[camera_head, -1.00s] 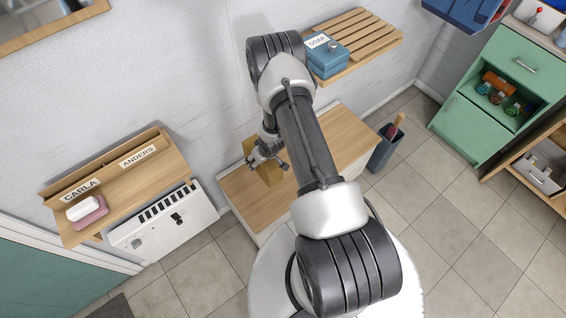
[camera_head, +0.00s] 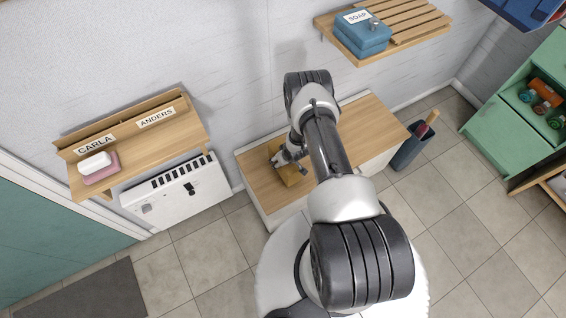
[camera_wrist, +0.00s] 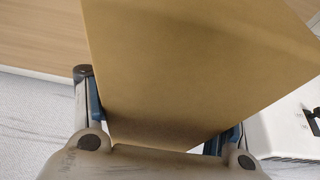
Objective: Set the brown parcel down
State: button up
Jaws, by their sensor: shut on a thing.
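The brown parcel (camera_wrist: 190,70) fills the middle of the wrist view, between the two fingers of my gripper (camera_wrist: 160,125). My gripper is shut on it. In the head view the parcel (camera_head: 291,175) shows at the left part of the wooden bench top (camera_head: 258,180), partly hidden by my gripper (camera_head: 287,161). I cannot tell whether the parcel touches the bench top or is just above it.
A white heater (camera_head: 180,192) hangs below. A slatted shelf (camera_head: 410,25) holds a blue soap box (camera_head: 362,38). A dark bin (camera_head: 410,150) stands right of the bench. The bench's right part is clear.

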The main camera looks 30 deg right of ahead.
jog(key=shift+f, duration=1)
jog(key=shift+f+b, duration=0.2)
jog(key=shift+b, duration=0.2)
jog(key=o, duration=1.5)
jog(key=shift+c, duration=0.2)
jog(key=shift+r, duration=0.2)
